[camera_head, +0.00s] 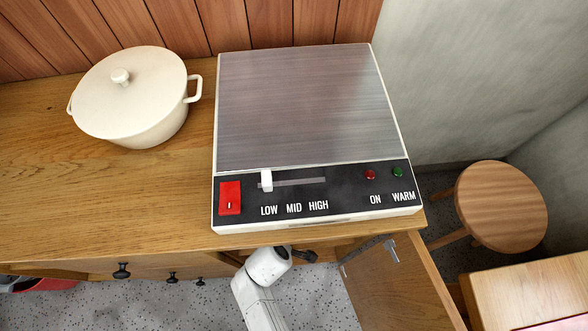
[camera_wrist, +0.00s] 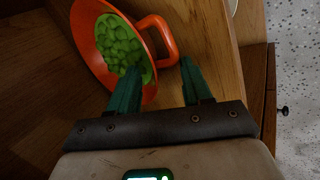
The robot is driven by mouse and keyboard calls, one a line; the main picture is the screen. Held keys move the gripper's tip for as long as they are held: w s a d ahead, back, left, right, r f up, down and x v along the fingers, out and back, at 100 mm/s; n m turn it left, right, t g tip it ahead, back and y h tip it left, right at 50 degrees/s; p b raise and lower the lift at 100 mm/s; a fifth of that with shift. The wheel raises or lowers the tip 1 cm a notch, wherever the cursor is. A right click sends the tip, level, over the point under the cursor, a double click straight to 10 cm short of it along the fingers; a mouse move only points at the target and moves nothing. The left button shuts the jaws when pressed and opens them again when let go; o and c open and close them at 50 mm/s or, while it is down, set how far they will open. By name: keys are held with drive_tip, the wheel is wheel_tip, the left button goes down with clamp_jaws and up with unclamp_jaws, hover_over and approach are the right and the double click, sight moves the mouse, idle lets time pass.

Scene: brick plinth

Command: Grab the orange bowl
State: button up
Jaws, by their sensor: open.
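The orange bowl (camera_wrist: 93,50) shows in the wrist view at upper left, tilted in the picture, with green lumpy contents (camera_wrist: 118,42) and a loop handle (camera_wrist: 170,42) on its right side. My gripper (camera_wrist: 160,66) is open, with its two green fingers apart. The left finger overlaps the bowl's near rim and contents in the picture. The right finger is just below the handle's lower end. I cannot tell whether either finger touches the bowl. The bowl is not visible in the head view, where my arm reaches below the counter edge.
The wooden counter (camera_head: 60,200) holds a white lidded pot (camera_head: 130,105) and a warming plate (camera_head: 300,105) with a control panel. An open cabinet door (camera_head: 395,285) stands below its right end. A round stool (camera_head: 500,205) is at right. Wooden walls (camera_wrist: 250,30) closely flank the bowl.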

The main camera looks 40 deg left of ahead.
drive_tip(key=shift+c, duration=0.2)
clamp_jaws()
idle(0.5)
